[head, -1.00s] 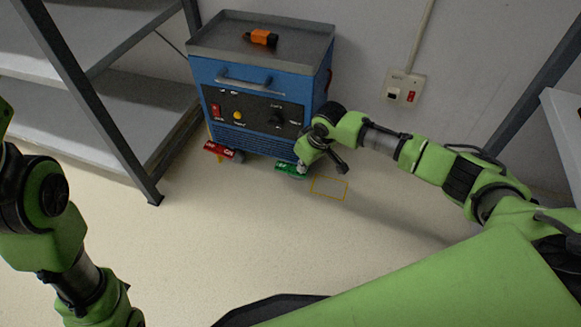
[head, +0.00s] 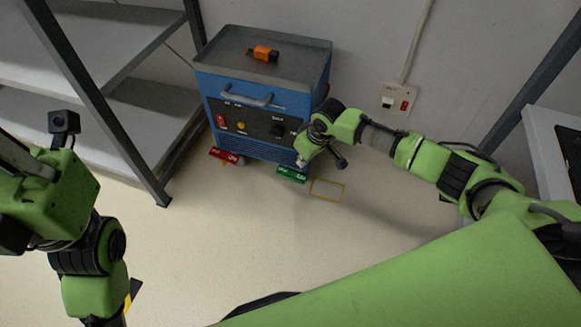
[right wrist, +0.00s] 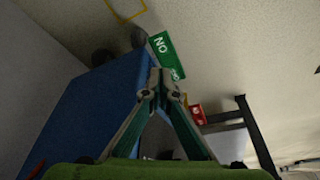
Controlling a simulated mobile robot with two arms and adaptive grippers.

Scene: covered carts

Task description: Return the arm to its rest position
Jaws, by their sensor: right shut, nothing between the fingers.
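My right gripper (head: 303,160) hangs at the lower right front of the blue cart (head: 258,98), its forearm reaching in from the right. In the right wrist view its two fingers (right wrist: 160,76) meet at the tips, shut with nothing between them. In that view the blue cart body (right wrist: 85,110) lies beside and behind the fingers. The green pedal (head: 291,175) at the cart's foot is just below the gripper; I cannot tell whether they touch. My left arm stands bent at the left edge; its fingers cannot be made out.
A red pedal (head: 224,155) is at the cart's lower left. An orange and black tool (head: 262,53) lies on the cart's grey top. Shelving (head: 150,110) stands left, a wall socket (head: 397,99) is behind. A yellow outline (head: 327,190) marks open floor.

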